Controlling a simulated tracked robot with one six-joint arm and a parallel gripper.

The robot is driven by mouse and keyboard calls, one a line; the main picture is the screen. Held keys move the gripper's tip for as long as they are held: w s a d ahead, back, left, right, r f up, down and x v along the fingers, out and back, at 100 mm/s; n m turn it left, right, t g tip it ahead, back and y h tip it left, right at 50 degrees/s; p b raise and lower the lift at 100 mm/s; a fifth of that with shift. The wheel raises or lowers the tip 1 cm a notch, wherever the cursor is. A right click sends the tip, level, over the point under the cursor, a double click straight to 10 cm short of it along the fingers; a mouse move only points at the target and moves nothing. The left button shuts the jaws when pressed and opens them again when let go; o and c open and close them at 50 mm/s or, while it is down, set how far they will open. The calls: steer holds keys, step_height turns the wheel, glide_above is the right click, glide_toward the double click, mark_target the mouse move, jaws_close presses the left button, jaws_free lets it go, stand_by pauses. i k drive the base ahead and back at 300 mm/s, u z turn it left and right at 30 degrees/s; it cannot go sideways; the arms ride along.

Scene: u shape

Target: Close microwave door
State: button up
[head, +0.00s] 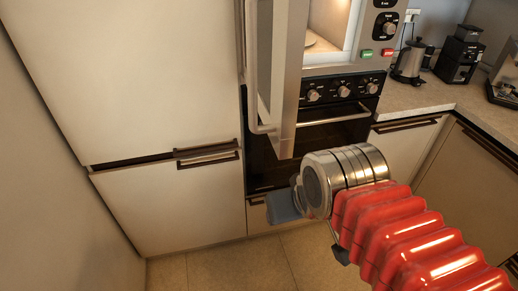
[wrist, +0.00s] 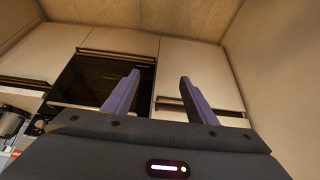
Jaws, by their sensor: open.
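The microwave door (head: 289,75) stands open in the head view, swung out toward me and seen nearly edge-on, with its bar handle (head: 252,75) on the left side. The microwave (head: 372,45) behind it has a lit cavity with part of a plate inside. My gripper (head: 284,206) is below the door's lower end, in front of the oven, and looks apart from the door. In the wrist view my gripper (wrist: 160,75) shows two spread purple fingers with nothing between them. I cannot make out the door in the wrist view.
A black oven (head: 325,138) with knobs and a handle sits below the microwave. Tall cream cabinets (head: 130,75) stand at left. A kettle (head: 409,62) and a coffee grinder (head: 459,58) are on the right counter. The tiled floor (head: 235,265) in front is clear.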

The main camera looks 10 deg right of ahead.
mark_target(273, 33)
steer(key=k, duration=0.25)
steer(key=u, duration=1.9)
steer(key=i, duration=0.65)
steer(key=u, duration=0.1)
